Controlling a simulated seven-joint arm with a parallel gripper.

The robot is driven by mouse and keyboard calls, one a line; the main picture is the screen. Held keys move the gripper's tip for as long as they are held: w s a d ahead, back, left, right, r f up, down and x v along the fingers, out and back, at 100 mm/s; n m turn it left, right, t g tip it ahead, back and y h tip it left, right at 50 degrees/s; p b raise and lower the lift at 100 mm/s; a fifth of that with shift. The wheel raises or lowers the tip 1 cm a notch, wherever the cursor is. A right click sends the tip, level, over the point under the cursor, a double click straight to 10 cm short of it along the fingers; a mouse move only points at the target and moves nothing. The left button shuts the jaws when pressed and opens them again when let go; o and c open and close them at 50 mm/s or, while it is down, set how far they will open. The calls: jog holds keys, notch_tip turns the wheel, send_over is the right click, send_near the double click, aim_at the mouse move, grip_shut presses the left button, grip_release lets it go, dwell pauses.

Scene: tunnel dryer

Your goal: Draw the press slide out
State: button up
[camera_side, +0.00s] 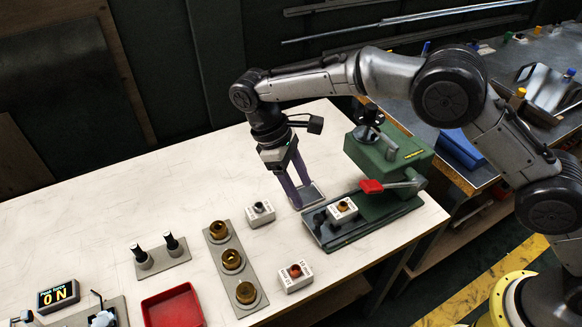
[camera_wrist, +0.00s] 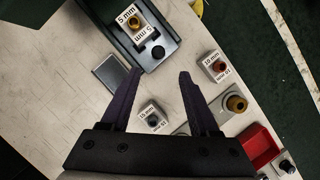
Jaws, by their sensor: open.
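The green press (camera_side: 395,160) stands at the right of the white table, with a red-handled lever (camera_side: 371,187) at its front. Its dark slide bed (camera_side: 335,236) extends toward the front left. A white block marked 5 mm (camera_side: 343,210) with a brass-coloured centre sits on it; it also shows in the wrist view (camera_wrist: 130,20). A black knob (camera_wrist: 158,52) stands near the bed's outer end. My gripper (camera_side: 302,200) is open and empty, its purple fingers pointing down beside the bed's outer end. In the wrist view the fingertips (camera_wrist: 160,74) are apart, with the knob beyond them. Contact is not visible.
A grey flat plate (camera_wrist: 109,72) lies beside the bed. Two white blocks (camera_side: 260,213) (camera_side: 295,277) stand nearby. A grey strip holds brass rings (camera_side: 232,260). Farther left are black-topped pins (camera_side: 172,244), a red tray (camera_side: 174,306) and a force display (camera_side: 58,297).

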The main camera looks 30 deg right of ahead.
jog(key=shift+v, duration=2.55)
jog(key=s+d+r+m+t+y, duration=0.1)
jog(key=s+d+r, duration=0.1)
jog(key=d+r, duration=0.6)
jog(key=s+d+r+m+t+y, duration=0.1)
jog(key=d+r+m+t, duration=0.1)
jog(key=d+r, duration=0.6)
jog(key=s+d+r+m+t, duration=0.1)
jog(key=s+d+r, duration=0.3)
jog(key=s+r, duration=0.2)
jog(key=s+d+f+m+t+y, duration=0.1)
jog(key=s+d+m+t, duration=0.35)
jog(key=s, duration=0.85)
jog(key=s+d+f, duration=0.2)
jog(key=s+f, duration=0.3)
jog(key=f, duration=0.5)
jog(key=shift+s+d+f, duration=0.2)
jog(key=shift+s+d, duration=0.05)
jog(key=shift+d, duration=0.15)
